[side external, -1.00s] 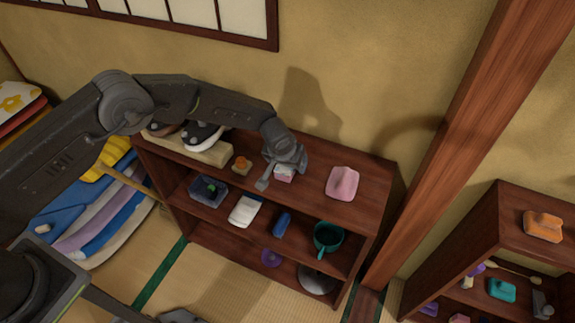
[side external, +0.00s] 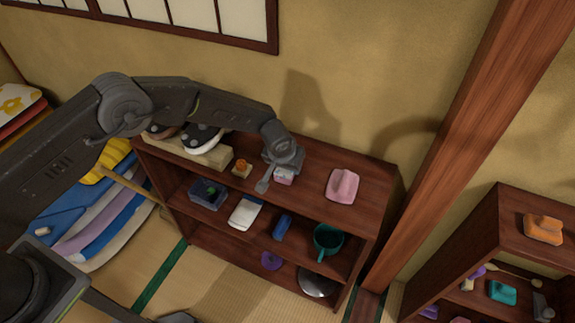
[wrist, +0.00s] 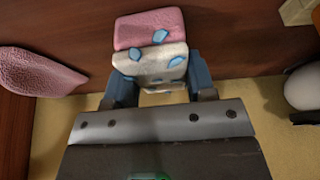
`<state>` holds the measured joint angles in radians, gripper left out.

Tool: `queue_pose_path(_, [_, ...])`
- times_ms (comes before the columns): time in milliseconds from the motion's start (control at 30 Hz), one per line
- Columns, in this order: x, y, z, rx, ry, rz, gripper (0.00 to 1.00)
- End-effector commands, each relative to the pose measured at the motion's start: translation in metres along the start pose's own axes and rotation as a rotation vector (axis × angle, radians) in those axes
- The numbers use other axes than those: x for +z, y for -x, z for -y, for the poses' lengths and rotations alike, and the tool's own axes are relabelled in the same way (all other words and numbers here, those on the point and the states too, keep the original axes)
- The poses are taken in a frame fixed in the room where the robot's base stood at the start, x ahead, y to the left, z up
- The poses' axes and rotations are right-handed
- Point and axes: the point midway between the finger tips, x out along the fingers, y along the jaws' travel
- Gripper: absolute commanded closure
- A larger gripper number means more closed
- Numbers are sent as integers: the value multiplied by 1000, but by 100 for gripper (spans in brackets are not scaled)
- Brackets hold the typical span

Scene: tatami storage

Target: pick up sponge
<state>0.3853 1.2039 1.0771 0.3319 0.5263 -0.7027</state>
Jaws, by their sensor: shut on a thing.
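The sponge (wrist: 150,48) is a small block, pink on one part and cream on the other, with blue patches. In the wrist view it sits between the two blue-grey fingers of my gripper (wrist: 160,82), which are shut on it. In the side view the sponge (side external: 284,177) shows as a small pink and pale piece under my gripper (side external: 278,172), at the top board of the shelf (side external: 310,175). My gripper hides part of it, and I cannot tell whether it touches the board.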

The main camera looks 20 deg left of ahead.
Motion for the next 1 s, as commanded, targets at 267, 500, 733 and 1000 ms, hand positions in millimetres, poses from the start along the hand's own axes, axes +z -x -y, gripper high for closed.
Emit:
queue_pose_path(267, [-12,28,0,1,1,-3,72])
queue_pose_path(500, [-24,62,43,-2,6,-1,72])
queue_pose_path(733, [-30,88,89,-2,5,-1,72])
queue_pose_path(1000, [-34,103,114,0,1,-1,72])
